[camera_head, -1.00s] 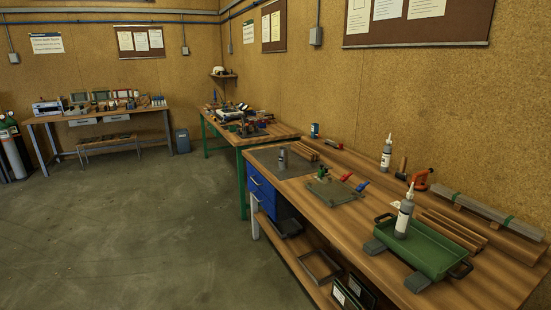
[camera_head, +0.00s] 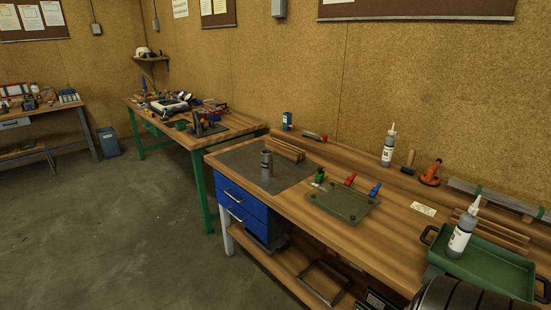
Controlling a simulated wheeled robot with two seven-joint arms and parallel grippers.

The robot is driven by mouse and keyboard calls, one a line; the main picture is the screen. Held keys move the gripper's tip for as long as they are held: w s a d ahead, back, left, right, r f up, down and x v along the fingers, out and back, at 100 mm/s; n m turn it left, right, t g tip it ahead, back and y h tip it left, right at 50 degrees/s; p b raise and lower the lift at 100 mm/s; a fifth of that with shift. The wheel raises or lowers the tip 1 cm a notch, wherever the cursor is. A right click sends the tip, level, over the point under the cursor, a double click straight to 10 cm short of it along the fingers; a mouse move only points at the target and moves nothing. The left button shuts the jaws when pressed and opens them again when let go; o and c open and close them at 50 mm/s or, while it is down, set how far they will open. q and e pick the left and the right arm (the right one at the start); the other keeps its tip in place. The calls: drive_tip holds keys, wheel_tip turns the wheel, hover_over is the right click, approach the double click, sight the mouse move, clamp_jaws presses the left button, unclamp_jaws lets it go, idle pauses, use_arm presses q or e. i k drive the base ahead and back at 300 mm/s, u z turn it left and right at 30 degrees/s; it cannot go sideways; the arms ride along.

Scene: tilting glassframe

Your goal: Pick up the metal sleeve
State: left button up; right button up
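The metal sleeve (camera_head: 267,164) is a small grey cylinder. It stands upright on the dark grey mat (camera_head: 240,165) at the left end of the near workbench. Nothing hides it. Neither of my grippers shows in the head view. A dark rounded part at the bottom right edge looks like part of my own arm, with no fingers visible.
A glass plate (camera_head: 342,203) with red, blue and green clamps lies right of the mat. Wooden strips (camera_head: 286,148) lie behind the sleeve. A green tray (camera_head: 488,262) with a white-tipped bottle (camera_head: 462,232) is at the right.

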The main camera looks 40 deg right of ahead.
sight(267, 171)
drive_tip(key=z, duration=0.7)
drive_tip(key=i, duration=0.95)
drive_tip(key=z, duration=1.35)
drive_tip(key=i, duration=0.4)
drive_tip(key=z, duration=0.35)
